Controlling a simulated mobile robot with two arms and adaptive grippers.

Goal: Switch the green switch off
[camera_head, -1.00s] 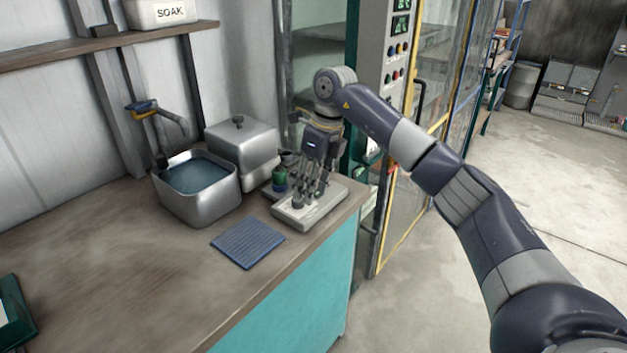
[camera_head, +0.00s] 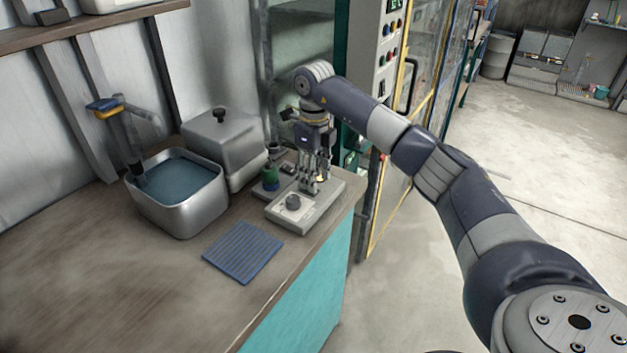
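A pale grey device (camera_head: 319,203) with a dark round knob (camera_head: 293,202) lies on the bench near its right end. My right gripper (camera_head: 315,177) points down over the rear part of this device, behind the knob. Its fingers hide part of the device's top, and I cannot tell whether they touch it or how far apart they are. A small orange spot shows by the fingertips. I cannot make out a green switch; it may be hidden behind the fingers. My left gripper is not in view.
A blue ribbed mat (camera_head: 243,252) lies in front of the device. A metal basin of water (camera_head: 197,212) and a lidded metal box (camera_head: 218,143) stand to the left. A control panel with coloured buttons (camera_head: 389,42) rises behind my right arm. The front-left bench is clear.

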